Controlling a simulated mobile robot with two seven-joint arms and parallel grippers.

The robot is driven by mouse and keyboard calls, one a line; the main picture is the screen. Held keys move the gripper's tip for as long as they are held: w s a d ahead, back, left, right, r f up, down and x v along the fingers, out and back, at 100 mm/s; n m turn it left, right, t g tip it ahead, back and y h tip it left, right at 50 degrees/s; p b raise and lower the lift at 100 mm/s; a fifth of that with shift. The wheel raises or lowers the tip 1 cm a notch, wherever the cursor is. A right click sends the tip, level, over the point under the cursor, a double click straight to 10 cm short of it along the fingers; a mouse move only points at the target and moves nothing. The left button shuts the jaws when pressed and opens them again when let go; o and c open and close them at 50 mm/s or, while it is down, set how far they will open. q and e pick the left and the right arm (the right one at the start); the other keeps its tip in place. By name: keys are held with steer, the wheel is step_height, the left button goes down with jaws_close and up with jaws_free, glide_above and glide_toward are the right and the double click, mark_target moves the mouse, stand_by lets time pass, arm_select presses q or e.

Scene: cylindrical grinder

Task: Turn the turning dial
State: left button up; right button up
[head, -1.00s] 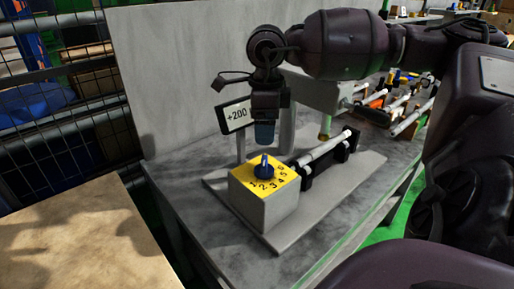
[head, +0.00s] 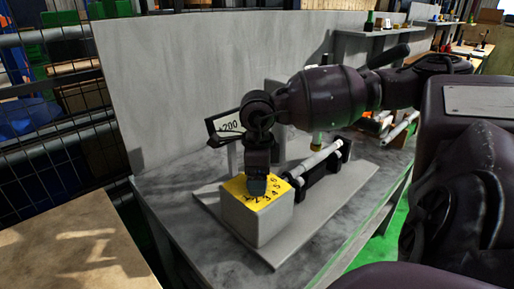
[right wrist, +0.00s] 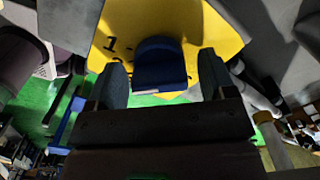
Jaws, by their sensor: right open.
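The turning dial (right wrist: 160,65) is a dark blue knob on a yellow face (right wrist: 215,28) with black numbers, seen in the right wrist view. In the head view the yellow face (head: 277,193) tops a grey box (head: 258,220), and my gripper hides the dial. My right gripper (head: 257,190) points down over the face. In the right wrist view its two fingers (right wrist: 161,80) are apart, one on each side of the dial, with gaps visible. I cannot tell whether either finger touches it. My left gripper is not in view.
A sign reading 200 (head: 226,124) stands behind the box, partly covered by my wrist. A white rod (head: 322,157) on black holders lies right of the box on the grey base plate (head: 345,195). A tan tabletop (head: 75,235) is at left.

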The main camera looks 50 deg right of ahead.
steer(key=c, duration=0.9)
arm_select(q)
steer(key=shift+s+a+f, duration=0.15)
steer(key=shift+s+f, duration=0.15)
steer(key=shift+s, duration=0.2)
arm_select(e)
steer(key=shift+n, duration=0.9)
steer(key=n, duration=0.2)
steer(key=shift+n, duration=0.3)
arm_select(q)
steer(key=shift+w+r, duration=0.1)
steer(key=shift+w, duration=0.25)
arm_select(e)
steer(key=shift+n, duration=0.6)
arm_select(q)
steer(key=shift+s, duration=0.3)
